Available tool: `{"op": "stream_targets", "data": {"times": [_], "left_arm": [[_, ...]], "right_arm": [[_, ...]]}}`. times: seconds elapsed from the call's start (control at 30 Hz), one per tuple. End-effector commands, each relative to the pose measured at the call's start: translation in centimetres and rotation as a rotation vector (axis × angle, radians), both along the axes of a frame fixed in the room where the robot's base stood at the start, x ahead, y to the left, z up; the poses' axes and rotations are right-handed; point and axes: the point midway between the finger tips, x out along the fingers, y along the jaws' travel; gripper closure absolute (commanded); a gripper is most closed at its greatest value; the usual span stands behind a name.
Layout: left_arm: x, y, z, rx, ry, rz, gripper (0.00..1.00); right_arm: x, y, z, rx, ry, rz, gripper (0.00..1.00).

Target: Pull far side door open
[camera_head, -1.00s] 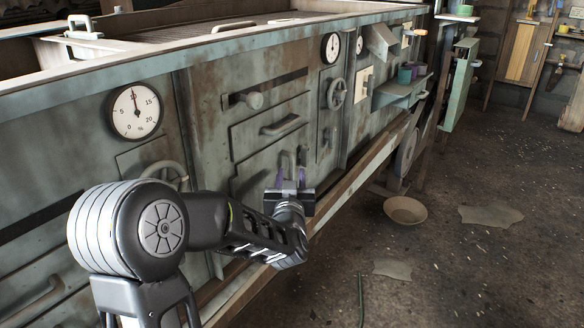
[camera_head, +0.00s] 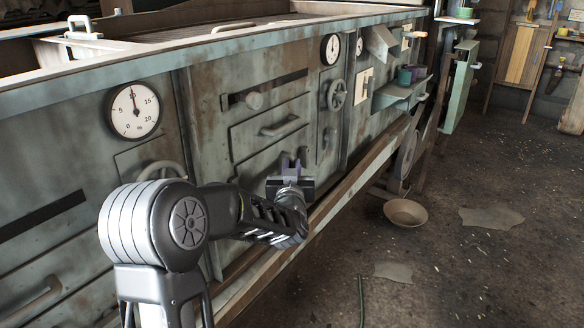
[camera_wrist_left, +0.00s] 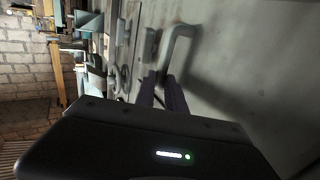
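The long grey-green machine cabinet carries a lower door (camera_head: 249,171) beneath its drawers. My left gripper (camera_head: 291,163) is in front of this door, with its two fingers pointing at the panel and a narrow gap between them. In the left wrist view a grey U-shaped handle (camera_wrist_left: 182,42) stands out from the panel. Its lower end reaches the tips of my dark fingers (camera_wrist_left: 161,92). Whether the fingers press on the handle is not clear. In the head view the gripper mostly hides the handle. The door looks closed. My right gripper is out of view.
A wooden rail (camera_head: 345,184) runs along the cabinet's lower edge. A bowl (camera_head: 406,212) lies on the floor; the floor on the right is mostly open.

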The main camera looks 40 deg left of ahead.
Motion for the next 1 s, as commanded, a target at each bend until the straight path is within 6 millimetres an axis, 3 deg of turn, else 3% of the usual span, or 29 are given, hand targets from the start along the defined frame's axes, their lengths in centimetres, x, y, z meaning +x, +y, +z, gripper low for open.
{"op": "stream_targets", "data": {"times": [0.13, 1.0], "left_arm": [[-0.01, -0.01, 0.01, 0.000, 0.000, 0.000, 1.00], [-0.01, -0.01, 0.00, 0.000, 0.000, 0.000, 1.00]], "right_arm": [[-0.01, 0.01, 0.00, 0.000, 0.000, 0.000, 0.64], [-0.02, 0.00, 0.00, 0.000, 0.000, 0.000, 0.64]]}}
